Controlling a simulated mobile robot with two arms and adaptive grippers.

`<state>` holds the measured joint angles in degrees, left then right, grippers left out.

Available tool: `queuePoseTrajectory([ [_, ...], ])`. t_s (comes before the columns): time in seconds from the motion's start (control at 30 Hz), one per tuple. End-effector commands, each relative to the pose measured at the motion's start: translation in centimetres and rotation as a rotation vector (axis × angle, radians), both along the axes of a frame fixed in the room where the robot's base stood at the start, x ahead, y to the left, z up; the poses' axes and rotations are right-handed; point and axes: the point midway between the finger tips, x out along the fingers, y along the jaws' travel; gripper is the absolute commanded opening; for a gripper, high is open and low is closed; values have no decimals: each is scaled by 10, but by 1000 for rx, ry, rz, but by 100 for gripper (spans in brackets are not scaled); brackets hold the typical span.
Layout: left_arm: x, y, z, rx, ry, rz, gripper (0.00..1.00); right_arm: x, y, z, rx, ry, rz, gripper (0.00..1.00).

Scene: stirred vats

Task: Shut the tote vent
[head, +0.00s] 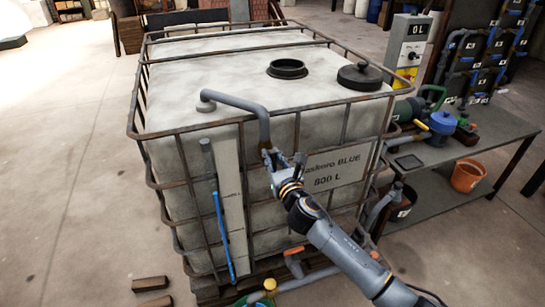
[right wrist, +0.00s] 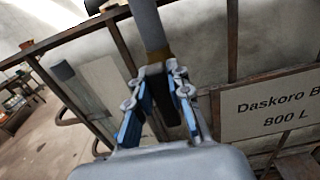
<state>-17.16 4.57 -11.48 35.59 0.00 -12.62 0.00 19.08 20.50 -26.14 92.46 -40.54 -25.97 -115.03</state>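The tote (head: 185,165) is a large whitish tank in a rusty cage, labelled 800 L. On its top is an open black-rimmed port (head: 287,68), with a black lid (head: 360,76) beside it. A grey bent pipe (head: 235,100) runs from the top over the front edge and down. I cannot tell for sure which part is the vent. My right gripper (head: 283,160) is at the pipe's lower end. In the right wrist view its blue-padded fingers (right wrist: 160,92) are apart, just below the pipe (right wrist: 147,25) with its brownish end. Contact is unclear. My left gripper is out of view.
A grey bench (head: 450,175) with pumps and an orange pot (head: 467,176) stands at the right. A grey control box (head: 408,42) is behind it. A blue tube (head: 223,235) hangs at the tote's front.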

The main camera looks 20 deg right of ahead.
Motion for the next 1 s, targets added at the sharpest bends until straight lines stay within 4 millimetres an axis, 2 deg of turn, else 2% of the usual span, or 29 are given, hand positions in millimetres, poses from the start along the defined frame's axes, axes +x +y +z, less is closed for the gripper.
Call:
queuePoseTrajectory([
  [0.47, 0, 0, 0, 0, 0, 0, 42, 0, -2, 0, 67, 2, -1, 0],
  [0.67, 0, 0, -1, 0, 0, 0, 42, 0, -5, -1, 200, 7, -1, 0],
  [1.0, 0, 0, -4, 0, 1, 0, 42, 0, -11, -3, 518, 17, -1, 0],
])
